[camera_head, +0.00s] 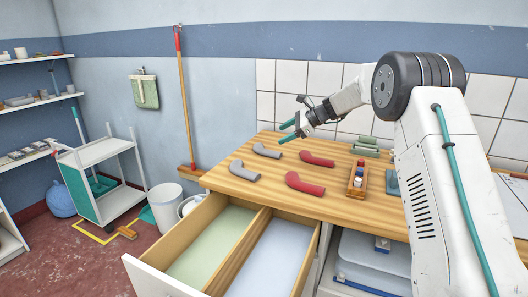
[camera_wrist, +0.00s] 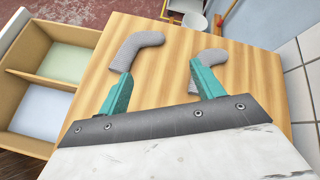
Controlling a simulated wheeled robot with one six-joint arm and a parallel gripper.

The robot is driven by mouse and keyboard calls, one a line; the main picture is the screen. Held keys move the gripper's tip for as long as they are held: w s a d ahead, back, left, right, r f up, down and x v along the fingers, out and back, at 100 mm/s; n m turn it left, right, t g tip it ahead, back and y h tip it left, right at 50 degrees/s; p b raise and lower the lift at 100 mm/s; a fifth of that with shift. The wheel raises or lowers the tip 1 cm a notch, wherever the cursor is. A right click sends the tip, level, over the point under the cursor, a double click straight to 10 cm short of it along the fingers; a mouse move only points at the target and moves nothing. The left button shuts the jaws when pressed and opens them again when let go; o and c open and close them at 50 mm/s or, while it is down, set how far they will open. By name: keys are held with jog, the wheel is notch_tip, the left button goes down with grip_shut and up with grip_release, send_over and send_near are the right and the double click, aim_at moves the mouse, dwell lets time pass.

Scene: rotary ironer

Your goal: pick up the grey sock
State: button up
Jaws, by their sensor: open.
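Two grey socks lie bent on the wooden worktop. The front one (camera_head: 243,171) lies near the open drawer; the back one (camera_head: 267,151) lies closer to the wall. My gripper (camera_head: 288,131) is open and empty, above the back of the worktop. In the wrist view the fingers (camera_wrist: 160,70) point toward the two socks. The front sock (camera_wrist: 137,44) shows beyond the left finger, and the back sock (camera_wrist: 212,55) is partly hidden behind the right finger. Two red socks, one farther back (camera_head: 317,159) and one in front (camera_head: 304,184), lie right of the grey ones.
An open drawer (camera_head: 256,215) with green and pale blue compartments juts out in front. A wooden tray (camera_head: 358,181) with small items stands right of the red socks. Green blocks (camera_head: 366,145) are at the back. A tiled wall (camera_head: 290,80) is behind.

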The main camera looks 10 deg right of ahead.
aim_at(275, 152)
jog(key=w+d+f+m, duration=0.1)
jog(key=w+f, duration=0.2)
jog(key=w+d+f+m+t, duration=0.1)
jog(key=w+d+f+m, duration=0.1)
jog(key=w+f, duration=0.1)
jog(key=w+d+f+m+t+y, duration=0.1)
jog(key=w+f+m, duration=0.1)
jog(key=w+f, duration=0.1)
jog(key=shift+w+d+f, duration=0.15)
jog(key=shift+d+f, duration=0.25)
jog(key=shift+f, duration=0.35)
jog(key=shift+w+a+f+t, duration=0.1)
jog(key=shift+w+f+t, duration=0.15)
jog(key=shift+f+t, duration=0.05)
jog(key=x, duration=0.7)
jog(key=shift+s+a+f, duration=0.15)
jog(key=shift+f, duration=0.1)
jog(key=c, duration=1.1)
